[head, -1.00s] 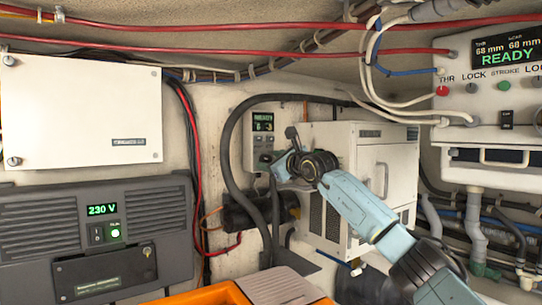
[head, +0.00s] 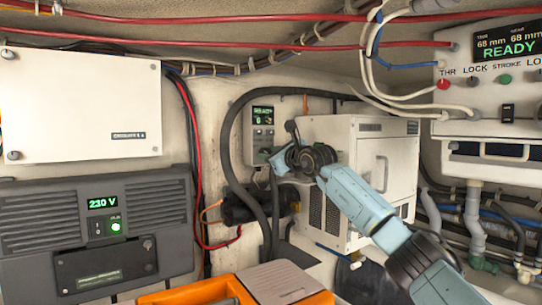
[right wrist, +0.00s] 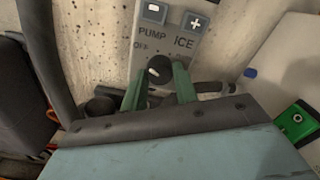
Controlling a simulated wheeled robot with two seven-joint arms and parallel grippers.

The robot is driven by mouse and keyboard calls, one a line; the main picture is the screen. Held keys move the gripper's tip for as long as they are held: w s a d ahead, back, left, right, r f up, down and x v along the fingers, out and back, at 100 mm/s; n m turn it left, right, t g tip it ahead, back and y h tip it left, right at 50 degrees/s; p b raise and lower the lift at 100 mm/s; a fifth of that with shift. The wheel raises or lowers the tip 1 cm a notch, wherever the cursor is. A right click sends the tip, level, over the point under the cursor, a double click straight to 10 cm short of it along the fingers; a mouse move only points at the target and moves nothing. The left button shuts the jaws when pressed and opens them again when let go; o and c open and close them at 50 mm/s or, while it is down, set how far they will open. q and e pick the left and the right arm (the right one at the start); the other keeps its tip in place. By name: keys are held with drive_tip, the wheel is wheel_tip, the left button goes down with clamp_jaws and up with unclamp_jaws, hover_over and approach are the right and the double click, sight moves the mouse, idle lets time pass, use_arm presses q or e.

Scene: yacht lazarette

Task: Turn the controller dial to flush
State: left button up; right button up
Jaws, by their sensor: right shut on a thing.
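The controller (head: 262,120) is a narrow grey panel with a small lit display on the back wall, left of the white cabinet. In the right wrist view its lower face (right wrist: 178,22) shows minus and plus buttons and the labels PUMP, ICE and OFF. Below them is the round black dial (right wrist: 160,69). My right gripper (right wrist: 160,84) is shut on the dial, one green finger on each side. In the head view the right gripper (head: 272,157) is at the controller's lower edge and the dial is hidden. The dial's exact setting is unclear. My left gripper is out of view.
A white cabinet (head: 345,150) stands close to the right of the controller. A thick black hose (head: 226,150) loops at its left. A grey 230 V unit (head: 60,225) and an orange container (head: 225,290) are at lower left and front.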

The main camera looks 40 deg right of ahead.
drive_tip(key=shift+m+b, duration=1.6)
drive_tip(key=shift+m, duration=11.7)
drive_tip(key=o, duration=1)
drive_tip(key=shift+s, duration=0.15)
